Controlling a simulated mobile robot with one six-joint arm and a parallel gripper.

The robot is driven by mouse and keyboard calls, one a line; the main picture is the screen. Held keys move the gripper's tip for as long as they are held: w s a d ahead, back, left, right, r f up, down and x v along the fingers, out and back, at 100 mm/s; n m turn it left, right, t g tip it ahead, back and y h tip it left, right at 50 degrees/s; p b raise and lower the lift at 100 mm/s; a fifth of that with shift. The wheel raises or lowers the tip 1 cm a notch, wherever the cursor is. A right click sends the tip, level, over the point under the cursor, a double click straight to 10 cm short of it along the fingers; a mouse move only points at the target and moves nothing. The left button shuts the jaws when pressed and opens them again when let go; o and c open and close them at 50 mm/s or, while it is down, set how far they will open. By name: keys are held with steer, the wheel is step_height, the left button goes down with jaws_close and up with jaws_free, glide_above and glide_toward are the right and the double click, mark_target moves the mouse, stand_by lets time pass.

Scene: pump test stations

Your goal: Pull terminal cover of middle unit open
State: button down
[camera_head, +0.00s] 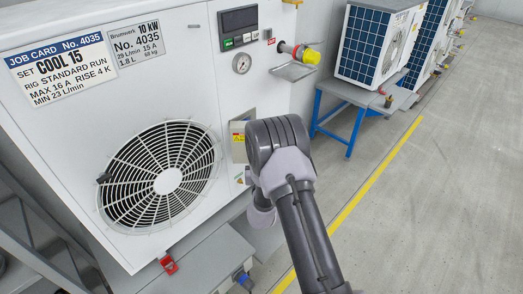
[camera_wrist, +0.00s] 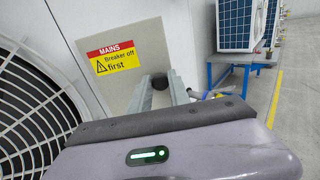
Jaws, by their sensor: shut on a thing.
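The terminal cover (camera_wrist: 122,52) of the near unit is a beige panel with a red and yellow MAINS "Breaker off first" label (camera_wrist: 113,57). In the head view, the cover (camera_head: 237,128) is right of the fan grille, partly hidden by my arm. My gripper (camera_wrist: 162,90) is at the cover's lower right, its fingers shut on a dark round knob (camera_wrist: 160,81). My wrist hides the lower part in the wrist view. In the head view, my fingers are hidden behind my arm. I cannot tell whether the cover is ajar.
The white unit (camera_head: 85,120) carries a fan grille (camera_head: 160,177), a gauge (camera_head: 242,63) and a yellow-capped fitting (camera_head: 308,56). A blue-legged bench (camera_head: 350,92) with another unit (camera_head: 372,45) stands beyond. The grey floor (camera_head: 450,200) at right is clear.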

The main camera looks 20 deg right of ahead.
stand_by(0.4)
steer(key=c, duration=1.2)
jaws_free()
steer(key=shift+c, duration=0.2)
steer(key=v, duration=1.7)
steer(key=shift+a, duration=0.2)
steer(key=shift+s, duration=0.1)
steer(key=shift+c, duration=0.2)
